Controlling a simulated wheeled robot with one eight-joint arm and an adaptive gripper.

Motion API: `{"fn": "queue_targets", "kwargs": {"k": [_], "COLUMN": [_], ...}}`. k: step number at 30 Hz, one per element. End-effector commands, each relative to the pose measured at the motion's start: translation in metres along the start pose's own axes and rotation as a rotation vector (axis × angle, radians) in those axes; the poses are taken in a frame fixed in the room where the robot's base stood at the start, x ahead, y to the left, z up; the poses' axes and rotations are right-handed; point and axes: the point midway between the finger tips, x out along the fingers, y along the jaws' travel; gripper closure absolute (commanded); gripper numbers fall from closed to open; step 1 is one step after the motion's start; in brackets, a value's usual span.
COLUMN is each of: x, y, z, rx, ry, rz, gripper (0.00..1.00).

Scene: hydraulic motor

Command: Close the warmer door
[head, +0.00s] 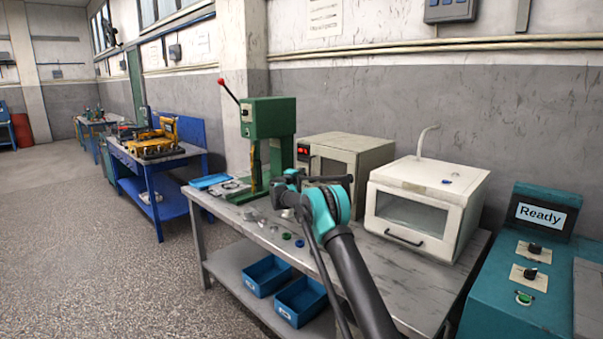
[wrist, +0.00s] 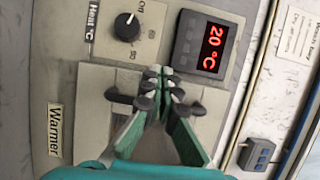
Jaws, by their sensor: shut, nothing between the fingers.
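The warmer (head: 355,143) is a cream box at the back of the grey workbench, with a red display (head: 303,151) on the left of its front. My arm hides part of its front in the head view, and I cannot tell how far its door (head: 328,165) stands open. In the wrist view, the warmer's control panel (wrist: 95,80) shows sideways, with a "Warmer" label, a heat knob (wrist: 127,27) and a display (wrist: 207,45) reading 20 °C. My gripper (wrist: 165,85) is shut and empty in front of this panel; whether it touches the panel is unclear.
A green press (head: 268,118) with a red-tipped lever stands left of the warmer. A white windowed cabinet (head: 430,180) stands to its right. Small loose parts (head: 287,236) lie on the bench (head: 245,232) front. A teal console (head: 525,280) reads "Ready".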

Motion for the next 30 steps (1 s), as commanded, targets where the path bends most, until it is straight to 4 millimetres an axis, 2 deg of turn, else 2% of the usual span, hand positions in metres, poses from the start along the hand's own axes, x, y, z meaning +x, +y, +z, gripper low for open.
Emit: {"fn": "queue_targets", "kwargs": {"k": [15,23,26,30], "x": [-0.076,-0.095,-0.097,-0.103], "y": [0.000,-0.003,-0.018,-0.058], "z": [0.029,0.035,0.031,0.018], "rx": [0.000,-0.003,-0.026,-0.105], "ry": [-0.003,-0.007,-0.039,-0.145], "rz": [0.000,-0.004,-0.028,-0.096], "gripper": [1.00,1.00,1.00,1.00]}}
